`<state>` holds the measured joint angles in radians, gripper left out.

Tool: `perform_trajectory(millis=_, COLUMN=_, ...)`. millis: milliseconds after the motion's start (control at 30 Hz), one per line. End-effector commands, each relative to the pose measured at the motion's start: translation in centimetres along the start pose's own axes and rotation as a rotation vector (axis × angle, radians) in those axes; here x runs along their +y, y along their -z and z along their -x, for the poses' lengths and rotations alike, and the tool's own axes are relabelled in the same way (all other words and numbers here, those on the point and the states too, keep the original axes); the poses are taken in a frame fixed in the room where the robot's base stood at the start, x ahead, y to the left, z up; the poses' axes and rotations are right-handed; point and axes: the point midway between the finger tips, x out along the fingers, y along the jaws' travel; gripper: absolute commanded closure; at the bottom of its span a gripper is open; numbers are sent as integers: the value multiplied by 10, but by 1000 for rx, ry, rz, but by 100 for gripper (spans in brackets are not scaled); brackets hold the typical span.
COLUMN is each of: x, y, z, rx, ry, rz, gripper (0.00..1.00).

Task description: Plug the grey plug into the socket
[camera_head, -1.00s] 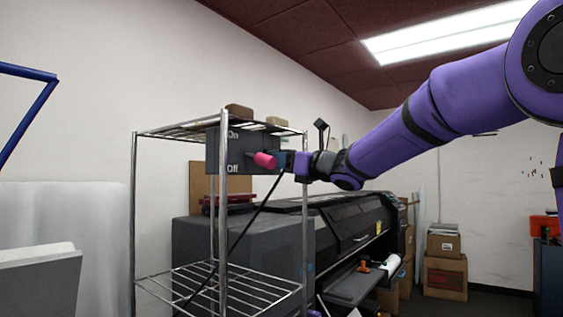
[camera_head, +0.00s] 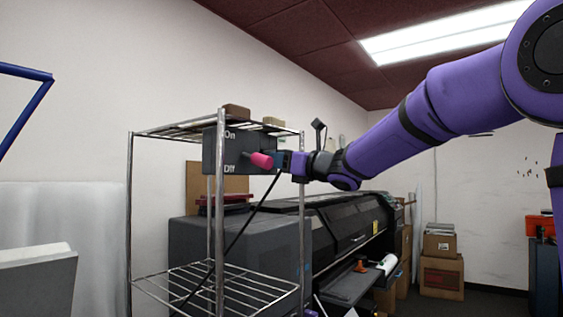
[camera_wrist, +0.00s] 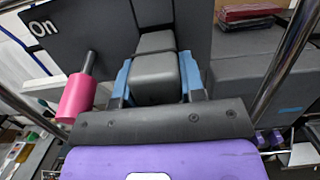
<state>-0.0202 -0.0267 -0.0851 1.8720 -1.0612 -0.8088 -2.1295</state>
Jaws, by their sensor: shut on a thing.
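The grey plug (camera_wrist: 155,78) is held between the blue fingers of my gripper (camera_wrist: 155,85) in the wrist view. A smaller grey block (camera_wrist: 155,42) lies just beyond it against the dark box; I cannot tell whether this is the plug's front or the socket, or whether anything is inserted. The dark box (camera_head: 212,150) marked On and Off sits on the rack's upper part, with a pink-handled lever (camera_head: 261,160) on it. In the head view my gripper (camera_head: 282,161) is right of the lever, and the plug is mostly hidden. A black cable (camera_head: 243,225) runs down from the gripper.
The wire rack (camera_head: 219,250) has metal posts near my gripper, and one post (camera_wrist: 285,60) shows at the right in the wrist view. A large dark printer (camera_head: 345,230) stands behind. The pink lever (camera_wrist: 78,98) is close to my gripper's left side.

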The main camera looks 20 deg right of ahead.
Motion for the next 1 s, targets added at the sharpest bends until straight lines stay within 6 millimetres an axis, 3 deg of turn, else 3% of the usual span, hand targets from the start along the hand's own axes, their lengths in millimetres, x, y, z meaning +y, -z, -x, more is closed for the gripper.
perform_trajectory(millis=1000, x=0, y=1, z=-10, rx=-1, ry=-1, rz=0, gripper=87)
